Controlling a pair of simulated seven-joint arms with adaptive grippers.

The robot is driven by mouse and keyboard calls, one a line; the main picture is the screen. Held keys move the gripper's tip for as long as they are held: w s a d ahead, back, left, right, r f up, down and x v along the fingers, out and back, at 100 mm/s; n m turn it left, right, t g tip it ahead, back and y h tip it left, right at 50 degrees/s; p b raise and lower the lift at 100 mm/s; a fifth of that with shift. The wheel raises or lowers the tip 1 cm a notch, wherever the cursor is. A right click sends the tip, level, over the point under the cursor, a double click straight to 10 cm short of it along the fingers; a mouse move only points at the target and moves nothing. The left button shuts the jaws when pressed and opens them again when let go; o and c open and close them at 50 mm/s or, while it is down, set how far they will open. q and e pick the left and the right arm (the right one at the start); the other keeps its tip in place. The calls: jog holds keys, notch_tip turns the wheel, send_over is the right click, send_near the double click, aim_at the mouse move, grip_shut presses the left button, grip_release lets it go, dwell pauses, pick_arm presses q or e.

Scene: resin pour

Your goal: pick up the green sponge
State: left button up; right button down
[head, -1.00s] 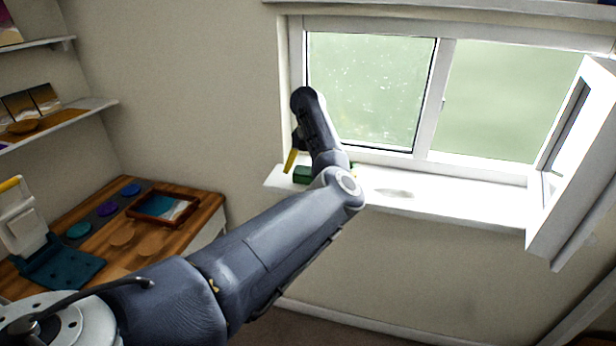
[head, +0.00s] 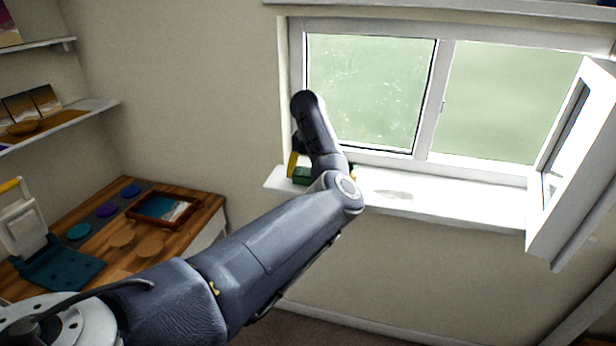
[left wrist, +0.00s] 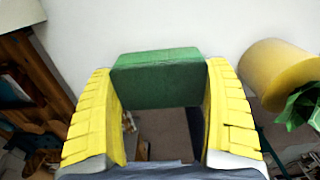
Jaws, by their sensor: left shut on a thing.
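The green sponge (left wrist: 158,80) is a block between the two yellow-padded fingers of my left gripper (left wrist: 158,95) in the left wrist view. The fingers touch its two sides, so the gripper is shut on it. In the head view the sponge (head: 301,175) shows as a small green patch at the left end of the white windowsill, beside a yellow finger of my left gripper (head: 293,164). My left forearm and wrist hide much of it. I cannot tell whether the sponge is clear of the sill. My right gripper is not in view.
A yellow cylindrical thing (left wrist: 278,75) and green leaves (left wrist: 300,105) are right of the gripper in the left wrist view. The sill (head: 450,197) is clear to the right, up to the open window sash (head: 565,165). A wooden table (head: 205,207) with a framed tray (head: 162,207) stands left.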

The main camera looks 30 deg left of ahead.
aim_at(308, 172)
pick_arm(q)
jog(key=shift+r, duration=0.15)
notch_tip(308, 172, up, 18)
dwell(0.5)
dwell(0.3)
jog(key=c, duration=0.3)
jog(key=shift+c, duration=0.2)
jog(key=shift+f, duration=0.25)
